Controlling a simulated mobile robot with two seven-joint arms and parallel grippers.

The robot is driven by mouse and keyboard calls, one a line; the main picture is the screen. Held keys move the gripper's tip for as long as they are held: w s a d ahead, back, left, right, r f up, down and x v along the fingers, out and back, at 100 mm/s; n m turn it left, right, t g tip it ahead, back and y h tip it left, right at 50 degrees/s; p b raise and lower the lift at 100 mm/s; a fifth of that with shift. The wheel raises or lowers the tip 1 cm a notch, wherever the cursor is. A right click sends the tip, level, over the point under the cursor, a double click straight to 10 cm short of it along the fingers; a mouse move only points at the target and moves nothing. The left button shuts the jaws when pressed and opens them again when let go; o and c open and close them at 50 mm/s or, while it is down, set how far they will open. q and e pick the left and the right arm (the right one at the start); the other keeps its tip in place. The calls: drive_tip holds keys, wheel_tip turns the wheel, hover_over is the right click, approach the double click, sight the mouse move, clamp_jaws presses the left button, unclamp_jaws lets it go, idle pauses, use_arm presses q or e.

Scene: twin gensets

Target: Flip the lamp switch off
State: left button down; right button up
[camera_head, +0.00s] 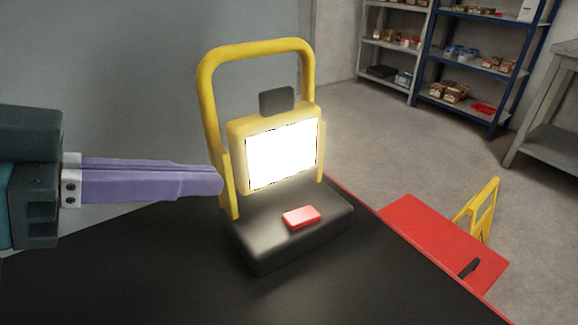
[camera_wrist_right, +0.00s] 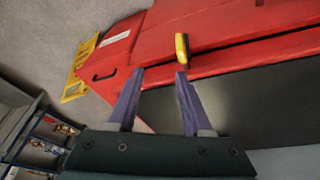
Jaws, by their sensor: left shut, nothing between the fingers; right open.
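The work lamp (camera_head: 280,150) stands upright on the dark top, with a yellow frame, a dark base and a bright white lit panel. A red switch (camera_head: 301,217) sits on top of its base, and its tilt is hard to tell. My left gripper (camera_head: 219,181) is shut and empty, its purple fingers pointing right with their tips close to the left side of the lamp's frame. I cannot tell if they touch it. My right gripper (camera_wrist_right: 156,78) shows in the right wrist view, open and empty, above the red and dark surfaces. The lamp is not in that view.
The dark top (camera_head: 150,270) is clear in front of and left of the lamp. A red panel (camera_head: 425,235) lies to the right, with a yellow frame (camera_head: 482,210) beyond it. Shelves (camera_head: 485,60) and a grey table (camera_head: 550,105) stand far back. A yellow handle (camera_wrist_right: 182,48) shows in the wrist view.

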use_arm(q)
drive_tip(key=shift+w+f, duration=0.1)
drive_tip(key=shift+w, duration=0.05)
hover_over(280, 234)
wheel_tip(280, 234, down, 4)
drive_tip(key=shift+w+d+r, duration=0.1)
drive_tip(key=shift+r, duration=0.05)
wheel_tip(280, 234, down, 3)
drive_tip(key=shift+f+b, duration=0.2)
drive_tip(key=shift+b, duration=0.2)
drive_tip(key=shift+f, duration=0.4)
